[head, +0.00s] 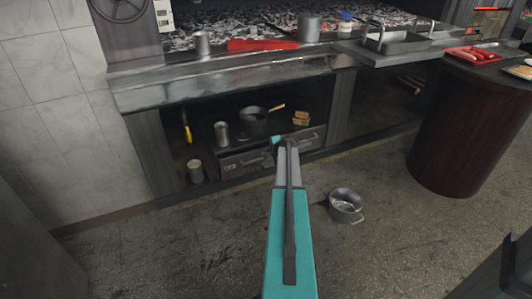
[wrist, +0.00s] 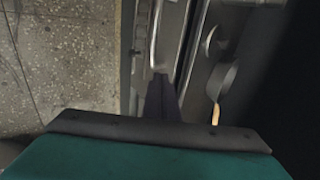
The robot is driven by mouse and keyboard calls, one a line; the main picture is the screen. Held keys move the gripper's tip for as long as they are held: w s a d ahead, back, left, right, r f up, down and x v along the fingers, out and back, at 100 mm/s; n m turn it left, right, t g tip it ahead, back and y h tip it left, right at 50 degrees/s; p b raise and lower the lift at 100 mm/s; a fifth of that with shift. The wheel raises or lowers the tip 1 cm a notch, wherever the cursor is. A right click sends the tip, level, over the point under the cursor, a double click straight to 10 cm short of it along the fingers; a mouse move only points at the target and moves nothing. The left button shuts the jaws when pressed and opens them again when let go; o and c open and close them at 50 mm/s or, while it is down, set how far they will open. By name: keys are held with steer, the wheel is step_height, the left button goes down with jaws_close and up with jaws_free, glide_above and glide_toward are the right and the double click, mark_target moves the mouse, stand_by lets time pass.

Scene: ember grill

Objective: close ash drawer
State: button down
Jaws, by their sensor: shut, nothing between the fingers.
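The ash drawer (head: 240,163) is a grey metal front with bar handles, low in the alcove under the grill counter. In the wrist view the drawer front (wrist: 128,60) runs up the picture beside the floor, with a curved silver handle (wrist: 156,35) on it. How far it stands out is hard to tell. My gripper (head: 280,143) is at the drawer's front in the head view, where my arm hides part of the drawer. In the wrist view my gripper's dark fingers (wrist: 161,88) are shut and empty, close to the handle; I cannot tell whether they touch.
A dark pot (head: 253,122), a metal can (head: 222,133) and wood blocks (head: 301,118) stand above the drawer. Another can (head: 195,170) is left of it. A silver pot (head: 345,206) sits on the floor to the right, near a round dark table (head: 465,130). Floor at left is clear.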

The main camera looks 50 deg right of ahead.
steer(key=p+v, duration=0.1)
steer(key=v, duration=0.5)
steer(key=shift+r, duration=0.15)
steer(key=c, duration=2.5)
jaws_free()
steer(key=shift+s, duration=0.1)
